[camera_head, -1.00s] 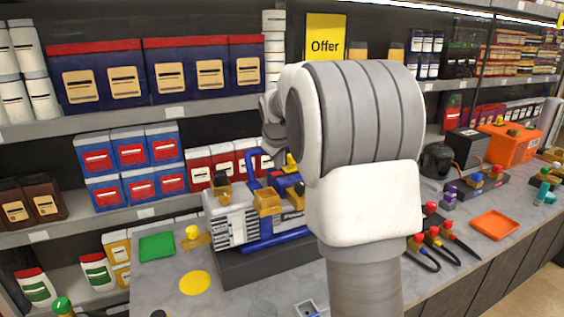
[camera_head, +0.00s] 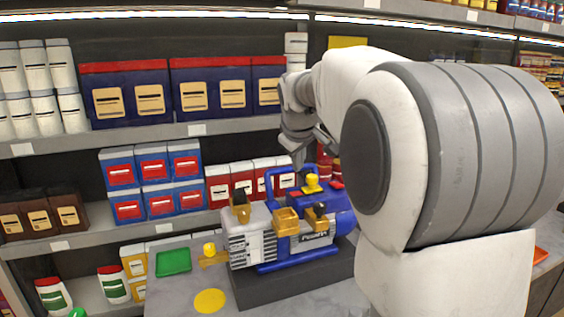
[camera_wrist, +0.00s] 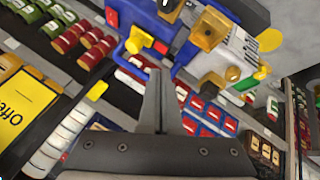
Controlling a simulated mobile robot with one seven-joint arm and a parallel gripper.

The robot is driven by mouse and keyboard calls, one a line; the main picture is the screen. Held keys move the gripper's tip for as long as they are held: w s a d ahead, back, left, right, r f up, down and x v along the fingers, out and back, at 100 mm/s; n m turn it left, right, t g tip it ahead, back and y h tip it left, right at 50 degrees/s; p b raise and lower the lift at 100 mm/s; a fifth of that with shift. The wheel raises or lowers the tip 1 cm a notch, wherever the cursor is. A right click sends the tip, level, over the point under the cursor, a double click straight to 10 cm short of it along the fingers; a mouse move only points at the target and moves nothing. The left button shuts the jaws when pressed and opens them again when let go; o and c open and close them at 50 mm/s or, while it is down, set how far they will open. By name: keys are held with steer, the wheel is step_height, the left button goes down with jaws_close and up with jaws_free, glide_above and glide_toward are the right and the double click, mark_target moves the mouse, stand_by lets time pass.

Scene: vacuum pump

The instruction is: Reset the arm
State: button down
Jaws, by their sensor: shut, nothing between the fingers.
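My arm fills the right half of the head view and reaches left toward the vacuum pump. My gripper shows in the wrist view (camera_wrist: 160,75), its fingers together with nothing between them. In the head view the gripper (camera_head: 299,165) is small, dark and partly hidden, just above or behind the pump. The blue and silver vacuum pump (camera_head: 262,240), with brass-coloured fittings and a yellow cap, sits on a dark base on the counter. The pump also shows upside down at the top of the wrist view (camera_wrist: 185,40). I cannot tell how far the fingertips are from it.
Shelves behind the pump hold blue boxes (camera_head: 125,95), blue-red boxes (camera_head: 122,172) and white containers (camera_head: 25,75). A green tray (camera_head: 173,262) and a yellow disc (camera_head: 209,301) lie on the counter left of the pump. A yellow sign (camera_wrist: 25,105) shows in the wrist view.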

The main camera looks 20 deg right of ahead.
steer(key=s+a+f+m+y, duration=0.1)
steer(key=s+a+f, duration=0.2)
steer(key=s, duration=0.7)
steer(key=s+a+f+m+y, duration=0.1)
steer(key=s+a+f, duration=0.2)
steer(key=s+a, duration=0.3)
steer(key=s+a+f+m+g+y, duration=0.1)
steer(key=s+a, duration=0.4)
steer(key=s, duration=1)
step_height(320, 180, down, 2)
steer(key=shift+f+m, duration=0.25)
steer(key=shift+m, duration=0.35)
steer(key=shift+w+a+r, duration=0.1)
steer(key=shift+w+r, duration=0.05)
